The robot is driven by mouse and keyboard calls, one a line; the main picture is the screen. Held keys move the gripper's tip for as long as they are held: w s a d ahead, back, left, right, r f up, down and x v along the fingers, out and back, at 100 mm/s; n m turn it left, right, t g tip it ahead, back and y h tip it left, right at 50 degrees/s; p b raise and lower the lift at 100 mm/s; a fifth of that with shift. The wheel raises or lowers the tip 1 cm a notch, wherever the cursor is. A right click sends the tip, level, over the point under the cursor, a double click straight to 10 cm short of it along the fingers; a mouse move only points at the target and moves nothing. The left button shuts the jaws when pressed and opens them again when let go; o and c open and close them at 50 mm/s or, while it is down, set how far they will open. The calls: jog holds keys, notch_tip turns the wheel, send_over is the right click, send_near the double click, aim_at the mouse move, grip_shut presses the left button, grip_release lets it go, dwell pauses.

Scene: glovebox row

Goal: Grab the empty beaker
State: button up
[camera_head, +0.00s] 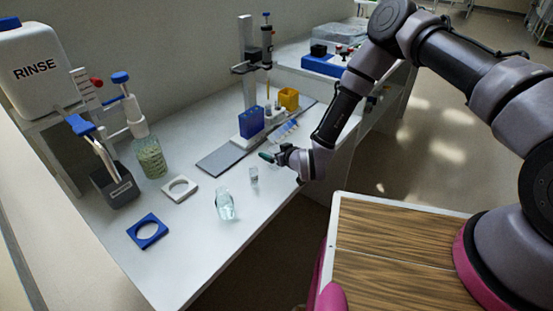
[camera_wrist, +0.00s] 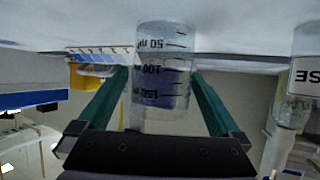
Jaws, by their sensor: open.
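A small clear beaker (camera_head: 253,175) stands on the white bench in the head view, left of and a little nearer than my gripper's fingertips. In the wrist view the beaker (camera_wrist: 162,65), with dark volume marks, appears between the two green fingers. No liquid is clear in it; dark shapes show through its glass. My gripper (camera_head: 267,156) is open, its fingers low over the bench and pointing left. The open fingers also show in the wrist view (camera_wrist: 161,75). Whether a finger touches the glass cannot be told.
A clear bottle (camera_head: 225,204) stands nearer on the bench; a white ring holder (camera_head: 180,188) and a blue ring holder (camera_head: 148,231) lie to its left. A blue rack (camera_head: 251,121) and a yellow box (camera_head: 289,98) stand behind. Bare bench surrounds the beaker.

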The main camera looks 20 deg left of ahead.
jog(key=shift+x, duration=0.95)
jog(key=c, duration=1.3)
jog(key=shift+o, duration=0.2)
jog(key=shift+r, duration=0.1)
